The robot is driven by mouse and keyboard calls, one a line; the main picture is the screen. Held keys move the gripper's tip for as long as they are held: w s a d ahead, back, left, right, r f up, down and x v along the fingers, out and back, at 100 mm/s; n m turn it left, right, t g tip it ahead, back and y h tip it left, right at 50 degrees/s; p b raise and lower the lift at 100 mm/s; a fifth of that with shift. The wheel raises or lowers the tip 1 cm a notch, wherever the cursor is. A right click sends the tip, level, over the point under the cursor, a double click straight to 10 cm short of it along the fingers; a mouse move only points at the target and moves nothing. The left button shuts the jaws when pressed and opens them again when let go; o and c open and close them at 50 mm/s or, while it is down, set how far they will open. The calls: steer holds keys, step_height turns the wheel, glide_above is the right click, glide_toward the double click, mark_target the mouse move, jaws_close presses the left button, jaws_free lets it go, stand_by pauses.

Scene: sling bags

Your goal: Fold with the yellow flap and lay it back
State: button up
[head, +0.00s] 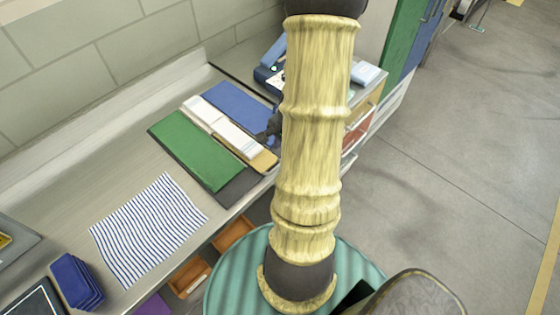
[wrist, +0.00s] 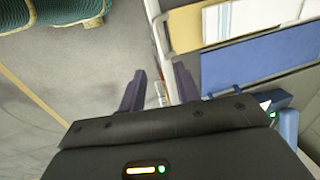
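A folding board lies on the counter, with a green panel (head: 195,150) at left and a blue panel (head: 240,108) at right. Between them is the yellow flap (head: 262,160), lying flat, its near end bare. A narrow folded white cloth (head: 225,128) covers much of it. In the wrist view the yellow flap (wrist: 184,32), white cloth (wrist: 250,18) and blue panel (wrist: 255,60) show at the upper right. My gripper (wrist: 158,88) is open and empty, its two fingers apart beside the board's edge. In the head view my arm partly hides my gripper (head: 272,126).
A blue-striped cloth (head: 150,230) lies flat at the counter's front. A stack of blue folded cloths (head: 76,282) sits at the lower left. A blue device (head: 268,72) stands behind the board. Orange bins (head: 232,234) are below the counter edge. Floor at right is open.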

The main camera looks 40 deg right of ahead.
steer(key=shift+w+f, duration=0.25)
steer(key=shift+f, duration=1.15)
steer(key=shift+w+f, duration=0.25)
steer(key=shift+f, duration=1.2)
steer(key=shift+w+f, duration=0.25)
steer(key=shift+f, duration=1.15)
steer(key=shift+c, duration=0.4)
jaws_close()
